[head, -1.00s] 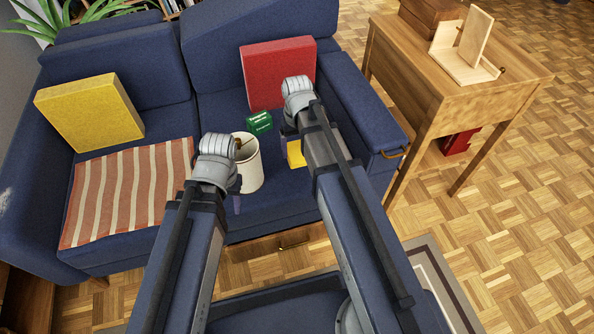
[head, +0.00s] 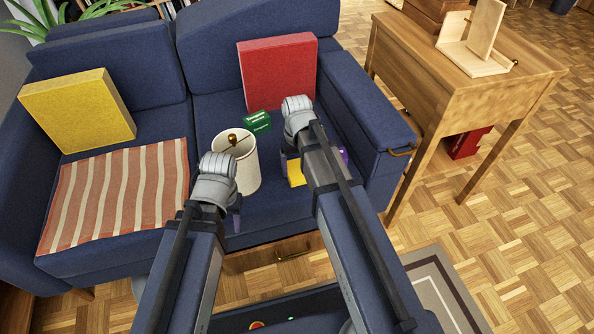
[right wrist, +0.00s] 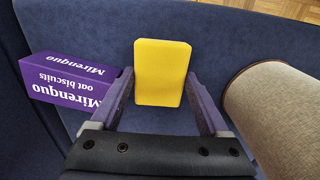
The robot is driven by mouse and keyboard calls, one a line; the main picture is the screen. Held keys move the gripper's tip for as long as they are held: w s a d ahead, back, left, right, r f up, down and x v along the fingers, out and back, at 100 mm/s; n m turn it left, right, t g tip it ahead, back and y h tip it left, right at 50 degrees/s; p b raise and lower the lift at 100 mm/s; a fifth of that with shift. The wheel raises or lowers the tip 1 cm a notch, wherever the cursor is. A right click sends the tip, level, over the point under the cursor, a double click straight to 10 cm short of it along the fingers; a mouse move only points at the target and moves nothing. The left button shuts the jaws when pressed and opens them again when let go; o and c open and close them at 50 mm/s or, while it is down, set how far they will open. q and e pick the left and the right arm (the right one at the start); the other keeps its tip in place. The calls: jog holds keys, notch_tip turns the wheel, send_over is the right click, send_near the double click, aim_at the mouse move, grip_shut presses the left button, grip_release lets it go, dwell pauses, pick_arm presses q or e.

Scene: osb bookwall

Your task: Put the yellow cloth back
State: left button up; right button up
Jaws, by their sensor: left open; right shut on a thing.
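The yellow cloth (head: 295,174) is a small flat block with rounded corners on the blue sofa seat, partly hidden by my right arm in the head view. In the right wrist view the yellow cloth (right wrist: 162,65) lies between the purple fingers of my right gripper (right wrist: 160,88), which is shut on it. Whether it is clear of the seat I cannot tell. My left gripper (head: 237,216) is open and empty at the front of the seat, just in front of a cream lampshade-like cylinder (head: 246,175); its fingers are mostly hidden by its wrist.
A purple oat biscuits box (right wrist: 70,80) lies left of the right gripper; the cream cylinder stands to its right. A green box (head: 258,123) and red cushion (head: 278,72) are behind. A striped blanket (head: 115,195) covers the left seat. A wooden desk (head: 450,60) stands right.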

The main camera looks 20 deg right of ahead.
aim_at(297, 170)
jog(key=shift+r, duration=0.1)
jog(key=shift+f, duration=0.25)
jog(key=o, duration=1.1)
jog(key=shift+r, duration=0.1)
jog(key=shift+c, duration=0.2)
notch_tip(297, 170, up, 12)
jog(key=p, duration=1.2)
jog(key=s+a+n+h, duration=0.1)
jog(key=s+a+n, duration=0.2)
jog(key=s+a, duration=0.7)
jog(key=s, duration=0.4)
jog(key=shift+a+r, duration=0.2)
jog(key=shift+a, duration=0.05)
jog(key=shift+s, duration=0.1)
